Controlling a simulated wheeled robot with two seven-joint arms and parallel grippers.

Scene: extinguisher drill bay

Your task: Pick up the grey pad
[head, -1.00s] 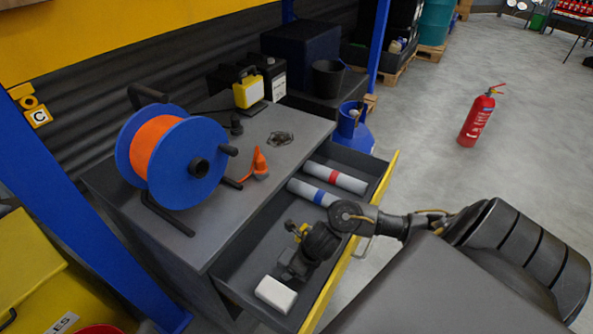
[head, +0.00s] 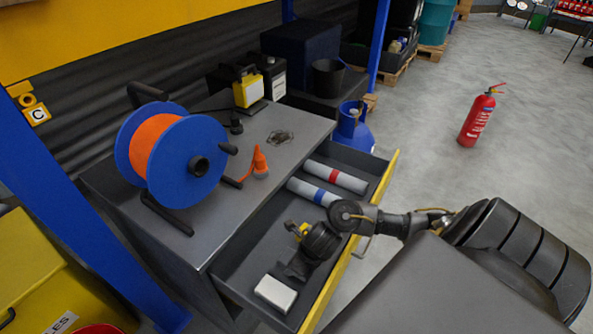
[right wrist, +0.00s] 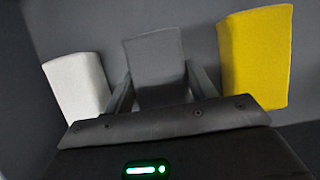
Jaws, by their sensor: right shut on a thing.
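The grey pad (right wrist: 155,58) is a block between the two fingers of my right gripper (right wrist: 161,88) in the right wrist view. The fingers are shut on its sides. In the head view my right gripper (head: 291,271) is low inside the open drawer, and I cannot make out the pad apart from the dark gripper. I cannot tell whether the pad touches the drawer floor. My left gripper is not in view.
A white block (right wrist: 77,86) lies left of the pad and a yellow block (right wrist: 256,58) right of it. A cable reel (head: 200,150) stands on the cabinet top.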

